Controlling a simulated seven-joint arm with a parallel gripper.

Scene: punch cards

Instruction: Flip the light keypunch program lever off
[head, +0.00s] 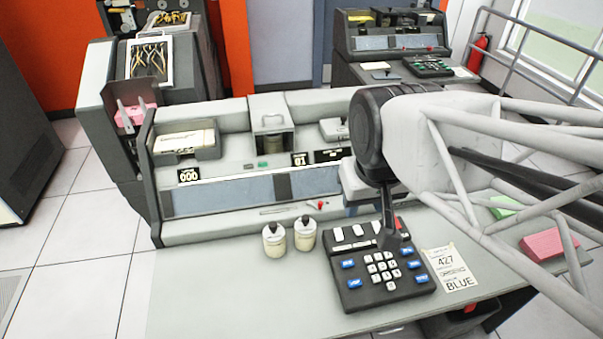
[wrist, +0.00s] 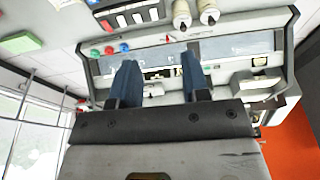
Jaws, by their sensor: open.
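The light keypunch (head: 235,230) is the wide pale grey machine in the middle of the head view. A small red-tipped lever (head: 320,204) is on its front ledge, below the blue-grey panel; I cannot tell which way it is set. In the wrist view, which looks upside down, the red tip (wrist: 168,38) is small, beyond and between my fingers. My gripper (wrist: 157,62) is open and empty, its two dark blue fingers spread apart. In the head view my gripper (head: 360,198) is just right of the lever, partly hidden by my arm.
Two cream jars (head: 289,237) stand on the desk before the lever. A dark keyboard (head: 380,272) and a "BLUE" card (head: 451,269) are to their right. Red, blue and green knobs (wrist: 109,49) show in the wrist view. A darker keypunch (head: 392,38) stands behind.

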